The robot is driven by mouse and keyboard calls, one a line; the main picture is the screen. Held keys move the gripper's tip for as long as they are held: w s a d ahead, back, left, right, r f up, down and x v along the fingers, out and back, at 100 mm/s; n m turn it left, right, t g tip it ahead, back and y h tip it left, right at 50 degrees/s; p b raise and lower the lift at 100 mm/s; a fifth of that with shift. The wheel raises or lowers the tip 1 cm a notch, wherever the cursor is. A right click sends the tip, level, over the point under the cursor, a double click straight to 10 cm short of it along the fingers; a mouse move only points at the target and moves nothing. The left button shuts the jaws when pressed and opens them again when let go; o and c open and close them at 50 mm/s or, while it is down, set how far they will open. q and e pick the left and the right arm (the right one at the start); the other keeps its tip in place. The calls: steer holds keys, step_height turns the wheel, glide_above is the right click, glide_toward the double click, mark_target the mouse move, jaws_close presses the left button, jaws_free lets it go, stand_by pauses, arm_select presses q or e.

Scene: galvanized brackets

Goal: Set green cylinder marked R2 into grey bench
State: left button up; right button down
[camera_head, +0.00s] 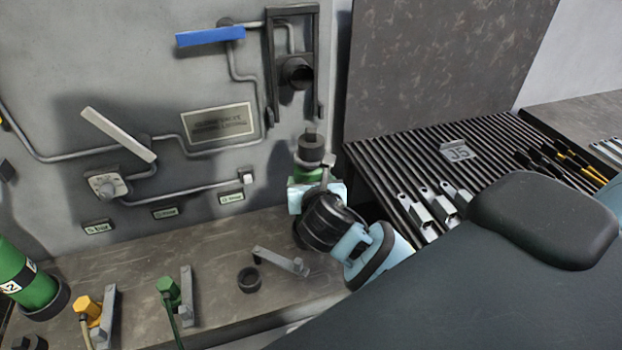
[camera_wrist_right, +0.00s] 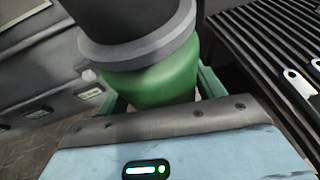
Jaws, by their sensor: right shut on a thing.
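A green cylinder (camera_head: 304,174) with a dark grey valve top (camera_head: 311,148) is held upright by my right gripper (camera_head: 317,192), in front of the wall panel. In the right wrist view, the green body (camera_wrist_right: 158,86) and its grey collar (camera_wrist_right: 150,45) show between the fingers of my right gripper (camera_wrist_right: 163,95). Its marking is not visible, and the gripper hides its lower part. The grey bench (camera_head: 215,250) runs below the panel. An empty dark round socket (camera_head: 249,279) sits on the bench, left of and nearer than the held cylinder. My left gripper is not in view.
Another green cylinder (camera_head: 22,272) with a partly readable label stands in a dark ring at far left. Yellow (camera_head: 88,308) and green (camera_head: 168,290) hose fittings and a metal lever (camera_head: 280,260) are on the bench. A slatted rack (camera_head: 395,165) with brackets is right.

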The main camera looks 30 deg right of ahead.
steer(key=shift+w+f, duration=0.1)
steer(key=shift+f, duration=0.8)
steer(key=shift+c, duration=2)
jaws_free()
steer(key=shift+o, duration=1.2)
steer(key=shift+f, duration=0.1)
steer(key=v, duration=0.8)
steer(key=shift+f, duration=0.15)
